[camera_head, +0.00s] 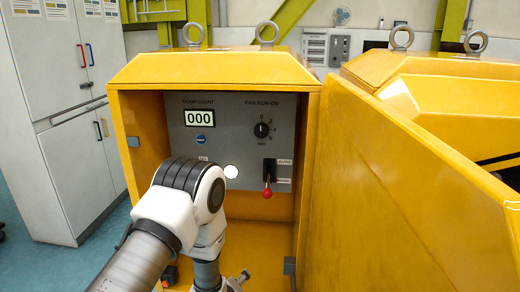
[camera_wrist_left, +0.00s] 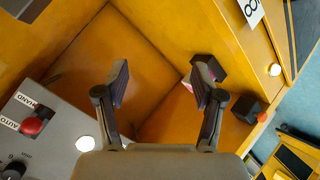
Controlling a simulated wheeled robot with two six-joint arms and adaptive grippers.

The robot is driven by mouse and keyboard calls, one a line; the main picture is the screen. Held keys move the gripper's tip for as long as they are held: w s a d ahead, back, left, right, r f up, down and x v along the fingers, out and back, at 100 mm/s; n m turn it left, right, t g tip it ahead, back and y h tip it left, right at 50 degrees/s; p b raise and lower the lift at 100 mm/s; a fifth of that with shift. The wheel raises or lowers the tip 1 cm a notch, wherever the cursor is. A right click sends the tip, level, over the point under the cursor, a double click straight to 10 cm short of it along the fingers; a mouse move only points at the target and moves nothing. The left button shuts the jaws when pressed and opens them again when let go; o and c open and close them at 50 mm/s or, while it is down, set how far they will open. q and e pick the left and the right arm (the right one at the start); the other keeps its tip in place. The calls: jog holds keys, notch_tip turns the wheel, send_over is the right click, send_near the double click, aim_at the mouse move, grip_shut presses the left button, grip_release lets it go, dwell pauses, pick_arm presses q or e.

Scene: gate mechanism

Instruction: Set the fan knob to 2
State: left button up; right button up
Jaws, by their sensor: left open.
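The fan knob (camera_head: 262,130) is a small black dial under the words FAN RUN-ON, on the upper right of a grey panel (camera_head: 225,133) inside a yellow cabinet. Numbers run round its right side; its pointer is too small to read surely. In the left wrist view the knob (camera_wrist_left: 14,170) is cut off at the bottom left corner. My left gripper (camera_wrist_left: 162,88) is open and empty, apart from the knob, with the cabinet's yellow inside beyond its fingers. In the head view it is low, below the panel, mostly hidden by my arm. My right gripper is not in view.
A lever with a red ball (camera_head: 267,193) sits below the knob, between AUTO and HAND labels. A counter (camera_head: 199,117) reads 000, with a blue button (camera_head: 205,140) below it and a white round button (camera_head: 231,171). The open yellow door (camera_head: 400,190) stands at the right.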

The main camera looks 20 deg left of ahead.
pick_arm(q)
jog(key=w+r+t+p, duration=0.15)
jog(key=w+r, duration=0.25)
jog(key=r, duration=0.4)
jog(key=w+r+n+t+p, duration=0.1)
jog(key=w+r+p, duration=0.15)
jog(key=r, duration=0.55)
jog(key=w+r+t+p, duration=0.15)
jog(key=w+r, duration=0.25)
jog(key=r, duration=0.4)
jog(key=t+p, duration=0.3)
send_near(261, 133)
jog(key=w+r, duration=0.1)
jog(key=shift+y, duration=0.4)
jog(key=w+p, duration=0.1)
jog(key=w, duration=0.1)
jog(key=w+p, duration=0.1)
jog(key=w, duration=0.1)
jog(key=w+p, duration=0.1)
jog(key=w, duration=0.2)
jog(key=shift+a+f, duration=0.25)
jog(key=shift+a, duration=0.1)
jog(key=shift+w+f, duration=0.1)
jog(key=shift+w, duration=0.3)
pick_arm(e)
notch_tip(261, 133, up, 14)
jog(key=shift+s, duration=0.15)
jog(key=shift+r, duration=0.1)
pick_arm(q)
jog(key=c, duration=1.2)
